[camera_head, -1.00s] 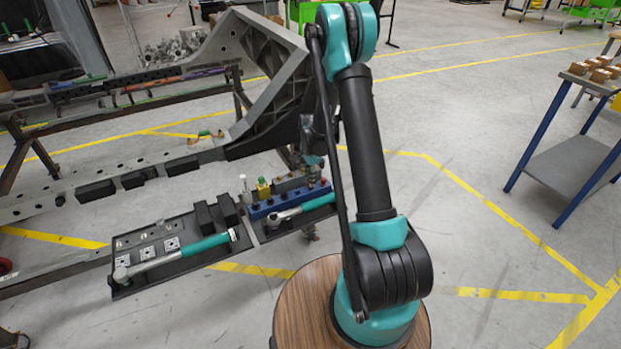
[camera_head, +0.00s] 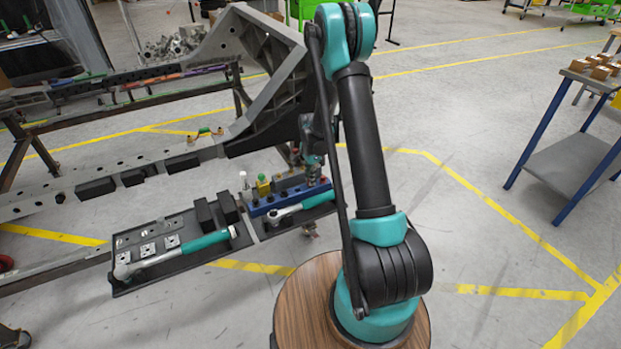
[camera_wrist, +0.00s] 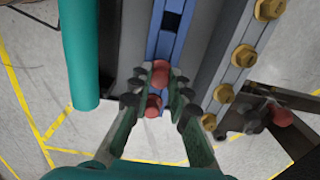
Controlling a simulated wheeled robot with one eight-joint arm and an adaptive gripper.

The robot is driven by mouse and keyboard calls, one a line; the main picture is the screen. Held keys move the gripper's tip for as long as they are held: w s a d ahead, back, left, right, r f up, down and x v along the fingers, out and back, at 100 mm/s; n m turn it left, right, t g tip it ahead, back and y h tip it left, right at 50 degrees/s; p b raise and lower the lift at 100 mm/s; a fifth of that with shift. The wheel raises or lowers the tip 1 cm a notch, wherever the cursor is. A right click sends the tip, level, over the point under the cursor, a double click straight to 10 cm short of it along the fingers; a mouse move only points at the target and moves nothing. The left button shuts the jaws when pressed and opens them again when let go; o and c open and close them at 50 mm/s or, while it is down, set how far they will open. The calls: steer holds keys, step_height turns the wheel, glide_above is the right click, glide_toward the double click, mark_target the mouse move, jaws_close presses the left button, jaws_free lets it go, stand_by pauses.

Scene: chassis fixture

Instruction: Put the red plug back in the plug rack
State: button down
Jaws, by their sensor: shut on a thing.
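The plug rack is a long blue bar (camera_head: 262,211) on the dark tray in the head view, with several plugs in a row. In the wrist view the blue bar (camera_wrist: 168,44) runs up from my fingertips. My gripper (camera_wrist: 157,90) is shut on the red plug (camera_wrist: 153,104), which shows between the fingers. Another red round part (camera_wrist: 160,72) shows just beyond it, at the near end of the bar. The plug's lower end is hidden, so I cannot tell whether it touches the rack. In the head view my gripper (camera_head: 314,170) is over the rack's right end.
A teal-handled wrench (camera_head: 205,243) lies on the left tray, and a ratchet (camera_head: 300,208) lies in front of the rack. The large grey chassis part (camera_head: 262,95) rises close behind my gripper. A bar with several brass bolts (camera_wrist: 243,56) stands right of the rack.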

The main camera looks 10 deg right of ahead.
steer(key=shift+f, duration=0.4)
steer(key=c, duration=1.4)
jaws_free()
steer(key=shift+o, duration=0.2)
steer(key=shift+r, duration=0.1)
steer(key=shift+c, duration=0.4)
steer(key=shift+r, duration=3.4)
steer(key=shift+r, duration=0.1)
steer(key=s+d+r+n+t, duration=0.2)
steer(key=s+r+n, duration=0.35)
steer(key=s, duration=0.55)
steer(key=s+d+r+n+t, duration=0.1)
steer(key=s+r+n, duration=0.5)
steer(key=s, duration=0.4)
steer(key=s+d+n+t, duration=0.1)
steer(key=s+n, duration=0.2)
steer(key=s, duration=0.6)
steer(key=shift+s, duration=0.2)
